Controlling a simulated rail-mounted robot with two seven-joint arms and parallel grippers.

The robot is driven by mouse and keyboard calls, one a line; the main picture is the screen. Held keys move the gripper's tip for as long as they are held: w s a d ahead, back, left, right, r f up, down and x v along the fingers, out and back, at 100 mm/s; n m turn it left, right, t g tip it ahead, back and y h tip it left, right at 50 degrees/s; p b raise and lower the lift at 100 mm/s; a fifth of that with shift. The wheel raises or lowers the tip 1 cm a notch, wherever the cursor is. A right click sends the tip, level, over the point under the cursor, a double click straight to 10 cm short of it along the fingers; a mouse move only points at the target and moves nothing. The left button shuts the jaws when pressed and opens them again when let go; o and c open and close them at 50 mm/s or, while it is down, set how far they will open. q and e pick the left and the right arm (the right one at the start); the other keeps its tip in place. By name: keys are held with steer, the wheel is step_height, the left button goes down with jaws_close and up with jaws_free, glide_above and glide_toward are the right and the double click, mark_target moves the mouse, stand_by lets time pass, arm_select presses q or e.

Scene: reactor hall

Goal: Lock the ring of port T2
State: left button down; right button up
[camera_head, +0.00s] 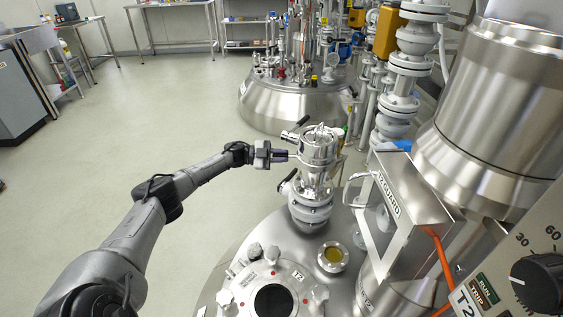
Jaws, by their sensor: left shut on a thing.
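A polished steel canister (318,148) stands upright on the flanged port (310,204) on top of the near reactor. My left gripper (283,156) comes in from the left at the canister's side, shut on a small handle there that its fingers mostly hide. A black-ended lever (292,135) sticks out to the left above the gripper. Another black lever (286,184) sticks out to the left below it, near the joint between canister and port. I cannot make out the ring's own position. My right gripper is not in view.
A round sight glass (333,257) and a clamped manway (273,298) lie in front of the port. A clear-sided guard box (400,205) and an orange cable stand close right. A control panel (520,265) is at lower right. Open floor lies left.

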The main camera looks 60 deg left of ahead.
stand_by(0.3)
arm_select(q)
steer(key=shift+f, duration=0.1)
steer(key=c, duration=1.5)
jaws_free()
steer(key=o, duration=0.4)
steer(key=shift+w+a, duration=0.1)
steer(key=shift+w, duration=0.05)
